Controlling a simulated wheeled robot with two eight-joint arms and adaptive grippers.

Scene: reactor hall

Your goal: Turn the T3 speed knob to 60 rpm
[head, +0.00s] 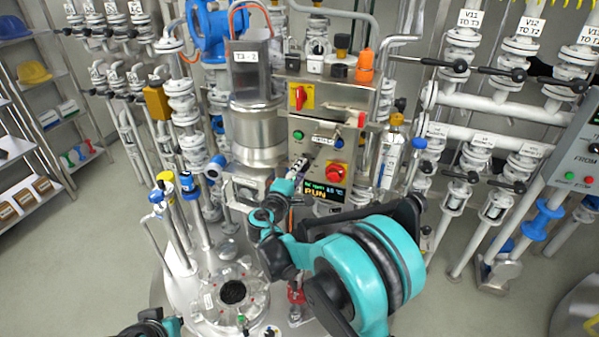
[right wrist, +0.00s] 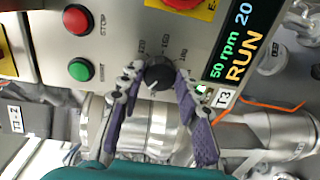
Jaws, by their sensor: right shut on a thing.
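The T3 speed knob (right wrist: 158,74) is black and round, on the grey panel in the right wrist view. Its dial has printed numbers around it, partly covered by the fingers. My right gripper (right wrist: 156,80) is shut on the knob, with one finger on each side. The display (right wrist: 236,48) beside it reads 50 rpm and RUN, with another number at its edge. The display also shows in the head view (head: 324,193), where my right gripper hides the knob. A teal and dark part of my left arm shows at the bottom left; its jaws cannot be made out.
A red STOP button (right wrist: 77,18) and a green button (right wrist: 81,69) are close to the knob. A red emergency button (head: 335,173) on yellow is beside it in the head view. Pipes, valves and a steel vessel lid (head: 205,302) crowd around; open floor lies at left.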

